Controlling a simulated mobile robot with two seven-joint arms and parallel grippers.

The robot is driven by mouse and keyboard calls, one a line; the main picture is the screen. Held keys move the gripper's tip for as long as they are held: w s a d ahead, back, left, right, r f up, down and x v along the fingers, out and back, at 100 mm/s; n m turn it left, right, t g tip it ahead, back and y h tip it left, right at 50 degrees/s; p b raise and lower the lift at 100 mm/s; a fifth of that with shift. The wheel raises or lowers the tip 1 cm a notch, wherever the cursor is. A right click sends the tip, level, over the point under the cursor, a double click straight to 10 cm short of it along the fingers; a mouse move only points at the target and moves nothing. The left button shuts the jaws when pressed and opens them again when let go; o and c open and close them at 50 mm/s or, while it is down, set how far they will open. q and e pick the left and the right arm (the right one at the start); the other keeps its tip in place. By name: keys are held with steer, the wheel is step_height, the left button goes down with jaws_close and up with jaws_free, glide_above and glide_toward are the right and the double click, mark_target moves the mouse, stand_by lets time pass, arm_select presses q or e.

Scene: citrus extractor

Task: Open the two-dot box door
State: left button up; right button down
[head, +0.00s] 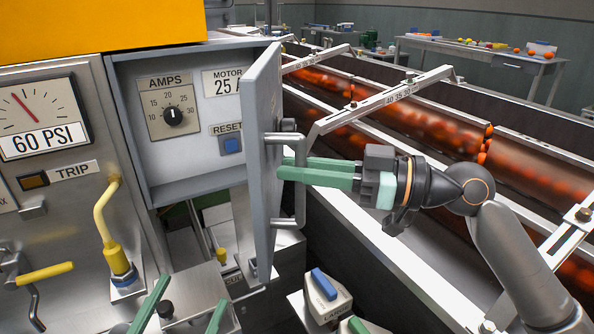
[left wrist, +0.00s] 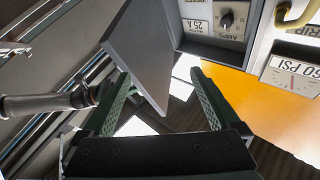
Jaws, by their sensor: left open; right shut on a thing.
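The grey box door (head: 263,150) stands swung out from the box (head: 180,120), seen nearly edge-on in the head view. The box interior is exposed, with an AMPS dial (head: 172,115) and a blue RESET button (head: 232,145). No dots are visible on the door. My right gripper (head: 287,171) is shut on the door's metal bar handle (head: 299,190). My left gripper (head: 190,296) is open and empty, low in front of the panel. In the left wrist view, the door (left wrist: 147,50) appears beyond the open green fingers (left wrist: 160,95).
A yellow lever (head: 108,225) and a pressure gauge (head: 38,115) are on the panel at left. A blue-topped grey block (head: 327,298) sits below the door. Rails and rollers carrying oranges (head: 440,125) run behind my right arm.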

arm_select(q)
steer(key=s+d+r+m+t+h+b, duration=0.1)
steer(key=s+r+m+h+b, duration=0.2)
steer(key=s+r+m+h, duration=0.2)
steer(key=shift+s+d+r+h, duration=0.2)
steer(key=shift+s+r+h, duration=0.25)
steer(key=shift+r+h, duration=0.9)
arm_select(e)
steer(key=w+d, duration=0.3)
steer(key=d, duration=0.6)
steer(key=shift+d, duration=0.3)
arm_select(q)
steer(key=shift+r, duration=0.1)
arm_select(e)
steer(key=shift+r, duration=0.1)
steer(key=c, duration=0.8)
jaws_free()
steer(key=shift+a, duration=0.1)
steer(key=shift+s, duration=0.1)
arm_select(q)
steer(key=shift+r+m, duration=0.1)
steer(key=shift+m, duration=0.2)
arm_select(e)
steer(key=v, duration=1.2)
steer(key=shift+d, duration=0.25)
